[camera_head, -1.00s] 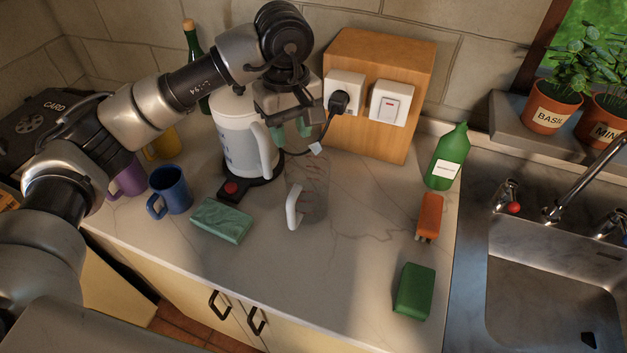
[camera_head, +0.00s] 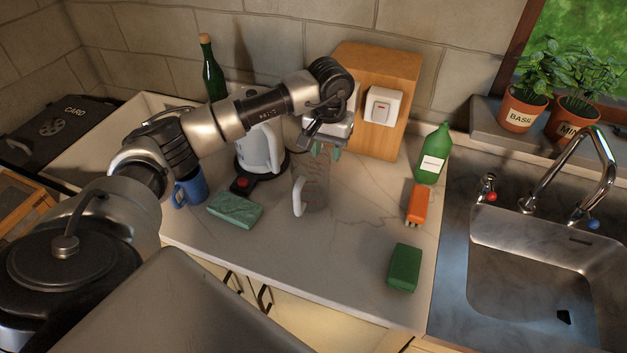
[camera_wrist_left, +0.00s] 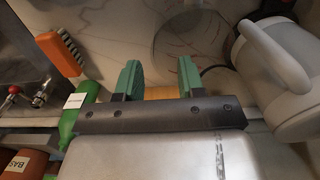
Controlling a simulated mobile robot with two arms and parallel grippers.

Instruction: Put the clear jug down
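The clear jug (camera_head: 316,190), with red markings and a white handle, stands upright on the pale counter (camera_head: 330,250). In the left wrist view the jug (camera_wrist_left: 194,38) is a faint round shape beyond the fingertips. My left gripper (camera_head: 327,152) is just behind and above the jug in the head view. Its green fingers are apart with nothing between them, as the left wrist view (camera_wrist_left: 159,68) shows. The jug looks clear of both fingers. My right gripper is not in view.
A white kettle (camera_head: 258,148) stands left of the jug, and a wooden socket box (camera_head: 390,70) behind. A teal sponge (camera_head: 235,209), blue mug (camera_head: 190,188), orange brush (camera_head: 418,204), green block (camera_head: 404,267) and green bottle (camera_head: 432,150) surround it. The front middle counter is clear.

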